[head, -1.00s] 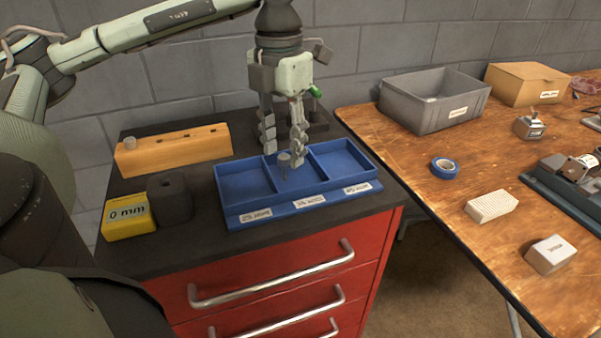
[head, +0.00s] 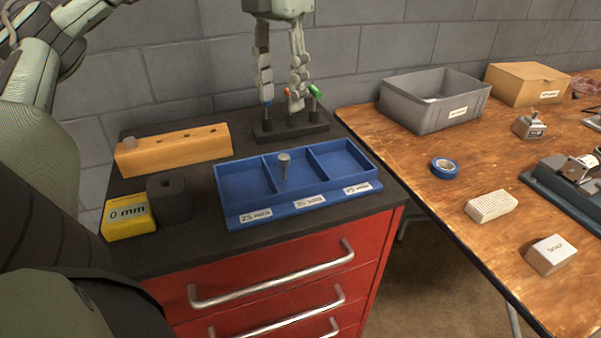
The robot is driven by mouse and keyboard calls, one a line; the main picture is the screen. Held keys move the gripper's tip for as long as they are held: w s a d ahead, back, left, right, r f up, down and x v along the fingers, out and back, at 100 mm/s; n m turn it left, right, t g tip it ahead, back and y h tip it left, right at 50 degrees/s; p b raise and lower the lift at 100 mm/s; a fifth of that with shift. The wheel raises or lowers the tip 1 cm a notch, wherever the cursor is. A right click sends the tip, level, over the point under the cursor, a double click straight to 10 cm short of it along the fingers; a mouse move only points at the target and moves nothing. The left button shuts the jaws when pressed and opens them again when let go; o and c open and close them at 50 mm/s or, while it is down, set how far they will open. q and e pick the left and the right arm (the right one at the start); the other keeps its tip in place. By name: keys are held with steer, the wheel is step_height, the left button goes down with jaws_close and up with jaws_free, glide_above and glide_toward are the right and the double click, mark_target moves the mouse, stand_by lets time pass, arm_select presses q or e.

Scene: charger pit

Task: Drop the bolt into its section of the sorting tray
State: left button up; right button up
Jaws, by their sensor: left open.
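The blue sorting tray (head: 262,210) lies on the black top of the red cabinet. It has three sections with white labels along its front; the left label seems to start with 25, the others are hard to read. The grey bolt (head: 284,164) stands in the middle section, head up and roughly upright. My left gripper (head: 281,106) is open and empty, above and behind the tray, clear of the bolt. Its fingers point down in front of the screwdriver rack. My right gripper is not in view.
A wooden block with holes (head: 175,150), a black block (head: 170,198) and a yellow 0 mm box (head: 128,216) stand left of the tray. A dark rack (head: 290,132) with coloured-handled tools stands behind it. A grey bin (head: 433,102) is on the wooden bench at right.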

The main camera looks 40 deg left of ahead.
arm_select(q)
steer(key=shift+r, duration=1)
